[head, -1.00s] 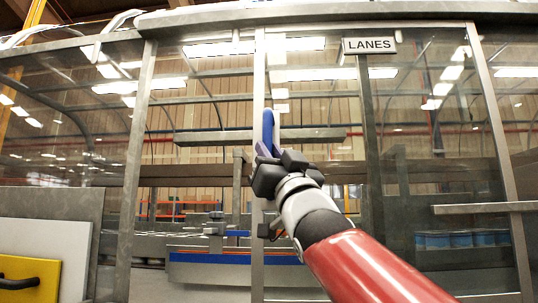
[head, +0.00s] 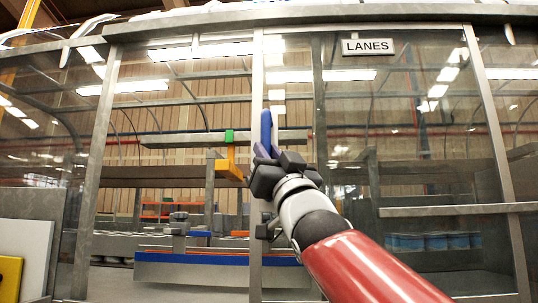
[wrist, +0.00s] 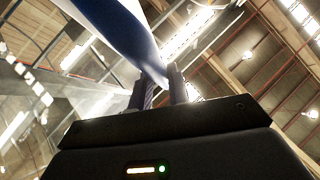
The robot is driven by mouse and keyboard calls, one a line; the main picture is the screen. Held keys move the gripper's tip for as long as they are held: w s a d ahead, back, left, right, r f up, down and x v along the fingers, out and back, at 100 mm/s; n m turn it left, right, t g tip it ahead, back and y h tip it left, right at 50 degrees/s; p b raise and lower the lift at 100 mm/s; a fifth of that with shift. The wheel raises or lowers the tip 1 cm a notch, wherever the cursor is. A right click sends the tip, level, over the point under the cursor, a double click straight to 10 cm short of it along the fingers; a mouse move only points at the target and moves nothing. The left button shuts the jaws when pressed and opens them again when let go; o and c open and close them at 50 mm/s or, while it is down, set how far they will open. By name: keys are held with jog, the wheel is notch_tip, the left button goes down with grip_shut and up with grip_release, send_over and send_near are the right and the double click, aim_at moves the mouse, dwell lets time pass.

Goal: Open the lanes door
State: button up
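The lanes door (head: 420,140) is a large glass panel in a grey metal frame, with a sign reading LANES (head: 368,47) at its top. A blue upright handle (head: 266,130) sits on the door's left edge bar. My gripper (head: 266,157) is at the handle's lower part. In the wrist view the handle (wrist: 130,30) runs down between the two fingers of my gripper (wrist: 161,78), which look closed on it; the exact contact is partly hidden. A wide gap stands open between the door's left edge and the grey post (head: 100,170).
Fixed glass is at the left, with a white board (head: 25,250) and yellow panel. A horizontal bar (head: 455,210) crosses the door's right side.

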jog(key=o, duration=0.5)
jog(key=shift+c, duration=0.2)
jog(key=b+v, duration=0.3)
jog(key=v, duration=0.4)
jog(key=shift+s+f, duration=0.25)
jog(key=shift+d, duration=0.15)
